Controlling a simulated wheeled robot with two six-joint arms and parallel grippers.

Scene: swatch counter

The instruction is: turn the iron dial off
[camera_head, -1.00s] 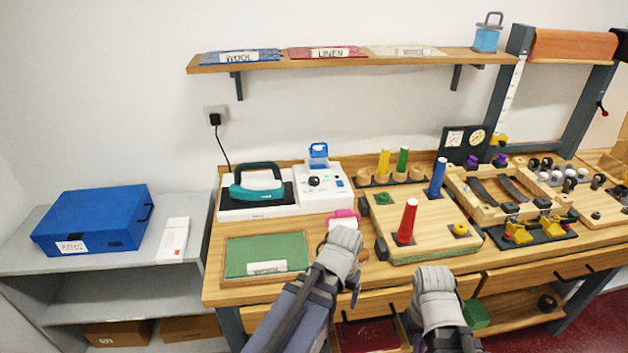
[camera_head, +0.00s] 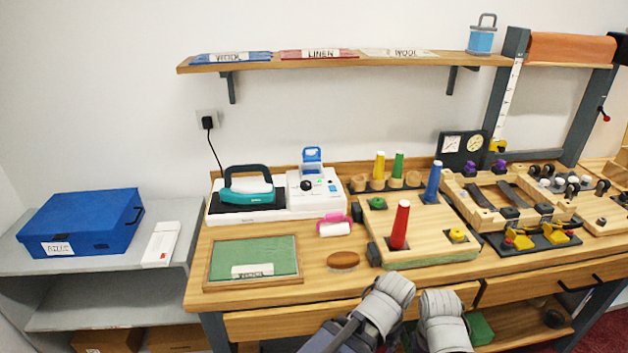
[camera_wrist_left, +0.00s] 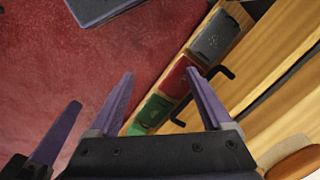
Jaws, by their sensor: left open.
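The iron dial (camera_head: 306,186) is a small black knob on the white iron station (camera_head: 287,204), at the back left of the wooden counter. Its pointer is too small to read. The left wrist view shows my left gripper (camera_wrist_left: 158,90) open and empty above the red floor and open shelf. My right forearm is beside it; its jaws do not show.
A green board (camera_head: 254,259), a pink-handled roller (camera_head: 335,226) and a brown oval brush (camera_head: 343,260) lie in front of the station. A peg board with a red peg (camera_head: 400,225) stands to the right. A blue box (camera_head: 82,222) sits on the grey side shelf.

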